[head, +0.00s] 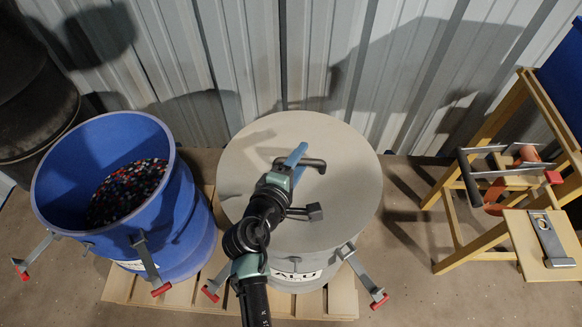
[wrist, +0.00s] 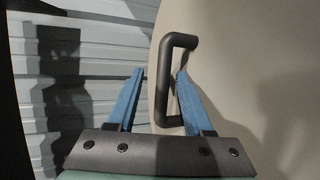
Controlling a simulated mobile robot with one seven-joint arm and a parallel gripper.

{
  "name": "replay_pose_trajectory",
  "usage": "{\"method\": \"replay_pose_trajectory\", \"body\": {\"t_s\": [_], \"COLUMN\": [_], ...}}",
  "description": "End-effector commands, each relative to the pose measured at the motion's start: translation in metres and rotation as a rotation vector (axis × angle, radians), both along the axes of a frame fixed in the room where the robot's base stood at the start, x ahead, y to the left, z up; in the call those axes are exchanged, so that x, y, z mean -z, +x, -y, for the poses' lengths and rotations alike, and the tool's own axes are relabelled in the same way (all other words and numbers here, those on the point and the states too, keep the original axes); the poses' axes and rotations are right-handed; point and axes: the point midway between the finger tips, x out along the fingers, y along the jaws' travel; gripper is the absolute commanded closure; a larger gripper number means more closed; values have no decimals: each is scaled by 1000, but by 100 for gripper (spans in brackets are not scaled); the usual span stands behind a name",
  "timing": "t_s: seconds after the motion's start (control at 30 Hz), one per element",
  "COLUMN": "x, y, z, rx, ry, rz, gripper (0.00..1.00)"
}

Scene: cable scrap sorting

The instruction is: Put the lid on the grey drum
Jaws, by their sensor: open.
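The grey lid (head: 345,185), a wide flat disc, lies over the top of the grey drum (head: 318,277) and hides its opening. I cannot tell whether its rim is fully seated. The lid's dark bar handle (head: 317,164) is near its middle; the wrist view also shows the handle (wrist: 167,90) and the lid's pale face (wrist: 245,70). My gripper (head: 301,148) is open at the handle. In the wrist view its blue fingers (wrist: 160,75) stand either side of the handle's bar, with a gap at the left finger.
A blue drum (head: 170,215) of coloured scrap stands at left, on the same pallet (head: 342,298). Red-tipped clamps (head: 362,275) hang outward from both drums. A wooden stand (head: 475,215) with tools is at right. A corrugated wall (head: 300,55) is close behind.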

Motion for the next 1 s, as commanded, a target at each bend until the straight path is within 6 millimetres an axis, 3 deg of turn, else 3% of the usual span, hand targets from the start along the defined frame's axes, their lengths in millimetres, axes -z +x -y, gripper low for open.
{"method": "replay_pose_trajectory", "body": {"t_s": [0.53, 0.7, 1.0], "x": [-36, -41, -42], "y": [-93, -107, -110], "z": [-38, -43, -44], "rx": [-5, -3, -2], "ry": [1, 1, 1], "rz": [1, 3, 5], "gripper": [45, 45, 45]}}
